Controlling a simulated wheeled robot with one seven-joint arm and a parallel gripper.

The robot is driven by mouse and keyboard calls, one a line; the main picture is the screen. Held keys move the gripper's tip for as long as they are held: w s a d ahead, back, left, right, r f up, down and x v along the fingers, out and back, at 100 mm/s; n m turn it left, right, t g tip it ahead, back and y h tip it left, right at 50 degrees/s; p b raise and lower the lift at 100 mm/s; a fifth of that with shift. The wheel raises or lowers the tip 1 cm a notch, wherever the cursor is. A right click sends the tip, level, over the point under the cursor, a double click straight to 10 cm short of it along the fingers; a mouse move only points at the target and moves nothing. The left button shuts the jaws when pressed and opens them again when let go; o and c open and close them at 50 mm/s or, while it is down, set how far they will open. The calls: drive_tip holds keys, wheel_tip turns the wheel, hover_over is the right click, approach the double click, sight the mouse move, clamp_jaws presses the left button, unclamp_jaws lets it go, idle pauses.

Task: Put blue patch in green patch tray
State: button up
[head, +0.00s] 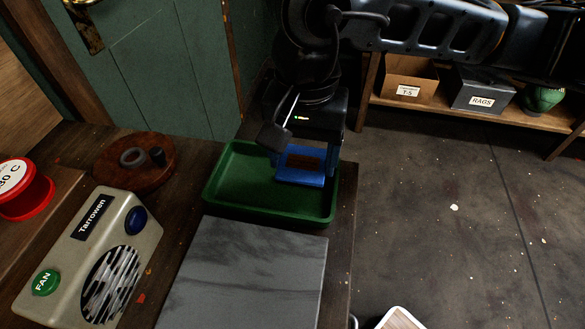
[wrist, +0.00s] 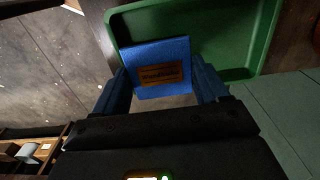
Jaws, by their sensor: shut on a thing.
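The blue patch (head: 301,180) is a flat blue piece with a brown label. My gripper (head: 300,165) is shut on it and holds it at the right part of the green tray (head: 228,191) in the head view. In the wrist view the blue patch (wrist: 157,52) sits between the two fingers of my gripper (wrist: 163,90), and its label faces the camera. The green tray (wrist: 262,40) shows behind it, and the patch overlaps the tray's edge there. I cannot tell whether the patch touches the tray floor. The visible tray floor is bare.
A grey slab (head: 245,275) lies just in front of the tray. A fan box (head: 92,255), a round wooden board (head: 120,172) with small rings and a red spool (head: 22,190) stand to the left. A shelf (head: 460,108) with boxes is at the back right.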

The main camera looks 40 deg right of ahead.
sight(292, 188)
drive_tip(key=shift+w+a+f, duration=0.4)
drive_tip(key=shift+w+a, duration=0.05)
drive_tip(key=shift+w, duration=0.15)
wheel_tip(292, 188, down, 4)
drive_tip(key=shift+f+p, duration=0.1)
drive_tip(key=shift+p, duration=0.2)
drive_tip(key=shift+f+b, duration=0.2)
drive_tip(key=shift+b, duration=0.15)
drive_tip(key=o, duration=1.1)
drive_tip(key=shift+r, duration=0.1)
drive_tip(key=shift+o, duration=0.2)
drive_tip(key=shift+r+p, duration=0.15)
drive_tip(key=shift+p, duration=0.15)
wheel_tip(292, 188, up, 12)
